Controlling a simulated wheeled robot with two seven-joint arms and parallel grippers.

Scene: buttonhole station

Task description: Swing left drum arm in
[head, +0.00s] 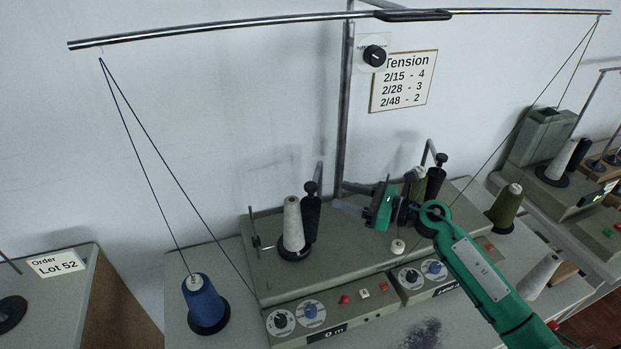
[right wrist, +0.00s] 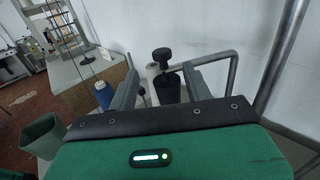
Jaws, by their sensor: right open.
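The left drum arm shows in the head view as a black cylinder with a black knob (head: 311,212), beside a light grey cone of yarn (head: 293,225) on the left winder. A grey bent rod (head: 320,178) rises behind it. My right gripper (head: 341,197) is open and empty, a short way right of the black cylinder, fingers pointing left toward it. In the right wrist view, the black cylinder and knob (right wrist: 167,88) appear ahead between the two grey fingers (right wrist: 160,90), with the pale cone (right wrist: 152,75) partly hidden behind. My left gripper is out of view.
A second black drum with knob (head: 436,180) and an olive cone (head: 418,188) stand right, behind my right arm. A blue spool (head: 202,300) stands front left; its thread runs to the overhead bar (head: 240,25). An olive spool (head: 506,208) stands right. A metal post (head: 345,110) rises behind.

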